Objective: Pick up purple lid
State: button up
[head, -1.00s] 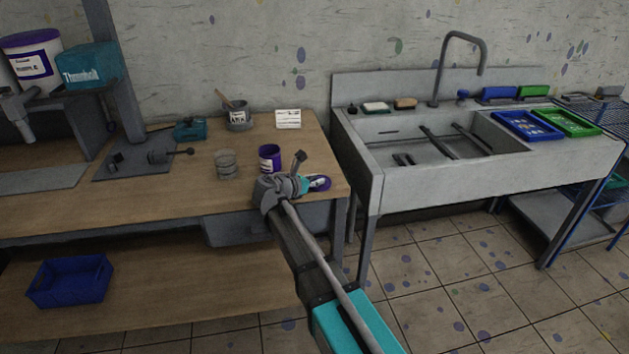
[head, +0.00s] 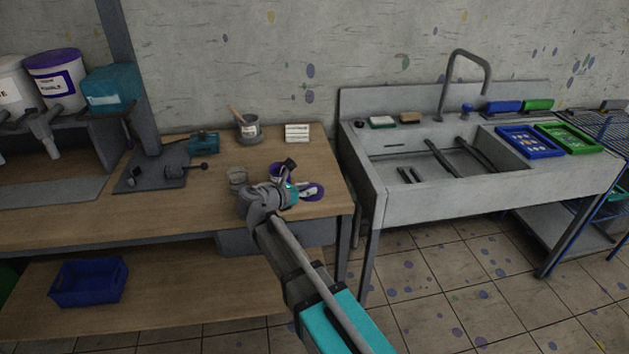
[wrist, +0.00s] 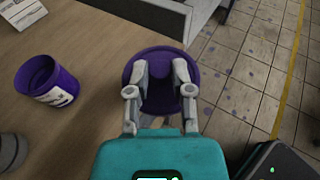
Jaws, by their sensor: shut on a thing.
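The purple lid (wrist: 160,103) is a round disc between the fingers of my gripper (wrist: 160,75) in the wrist view. In the head view the lid (head: 314,190) shows as a purple disc with a pale patch, just right of my gripper (head: 287,188). My gripper is shut on the lid near the right end of the wooden table. The fingers cover part of the lid, and I cannot tell whether it still touches the table. A purple pot (wrist: 47,80) with a white label stands upright and open to the left; in the head view it is partly hidden behind my gripper.
A grey cup (head: 237,178) stands left of my gripper on the table (head: 120,215). A grey pot (head: 248,128) and a white card (head: 297,133) are at the back. The table's right edge is close, with a gap before the sink (head: 380,165).

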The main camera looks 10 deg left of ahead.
jog(key=s, duration=0.1)
jog(key=s+a+r+p, duration=0.1)
jog(key=s, duration=0.1)
jog(key=s+a+r, duration=0.1)
jog(key=shift+s+a+r+p, duration=0.1)
jog(key=shift+s+r+p, duration=0.05)
jog(key=shift+s+p, duration=0.2)
dwell(0.6)
